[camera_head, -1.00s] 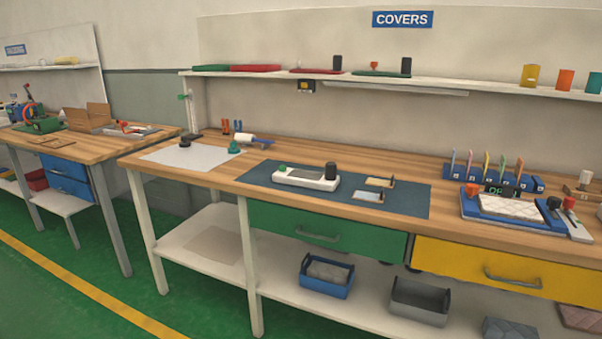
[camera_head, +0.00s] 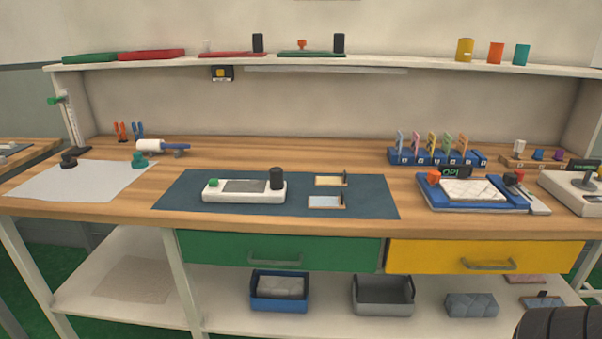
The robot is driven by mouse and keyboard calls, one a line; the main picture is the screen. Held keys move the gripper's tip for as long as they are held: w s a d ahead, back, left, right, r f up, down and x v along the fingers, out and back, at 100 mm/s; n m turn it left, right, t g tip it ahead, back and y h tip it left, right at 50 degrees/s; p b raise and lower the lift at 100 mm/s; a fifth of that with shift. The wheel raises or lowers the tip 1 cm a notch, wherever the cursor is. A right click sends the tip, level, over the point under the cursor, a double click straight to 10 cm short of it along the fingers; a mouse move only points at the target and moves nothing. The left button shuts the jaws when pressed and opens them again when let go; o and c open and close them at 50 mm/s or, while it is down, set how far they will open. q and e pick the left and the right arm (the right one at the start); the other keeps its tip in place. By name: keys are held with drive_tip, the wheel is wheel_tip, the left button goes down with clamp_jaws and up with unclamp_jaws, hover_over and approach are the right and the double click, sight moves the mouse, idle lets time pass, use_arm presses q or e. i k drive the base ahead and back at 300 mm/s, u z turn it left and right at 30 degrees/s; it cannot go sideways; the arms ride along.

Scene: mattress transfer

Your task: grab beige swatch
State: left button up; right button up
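A small beige swatch (camera_head: 331,181) lies flat on the dark blue mat (camera_head: 375,205) on the wooden workbench, with a dark clip-like piece at its right end. A light blue swatch (camera_head: 325,202) of similar shape lies just in front of it. Neither of my grippers shows in the head view. A dark ribbed shape enters at the bottom right corner; I cannot tell which part it is.
A white device (camera_head: 243,198) with a black knob stands on the mat left of the swatches. A blue tray (camera_head: 430,195) with a quilted pad stands to the right. A shelf (camera_head: 380,67) runs above. Green (camera_head: 220,249) and yellow (camera_head: 430,256) drawers are below the bench top.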

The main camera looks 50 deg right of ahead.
sight(320, 181)
drive_tip(key=z, duration=0.45)
drive_tip(key=i, duration=0.85)
drive_tip(key=z, duration=0.85)
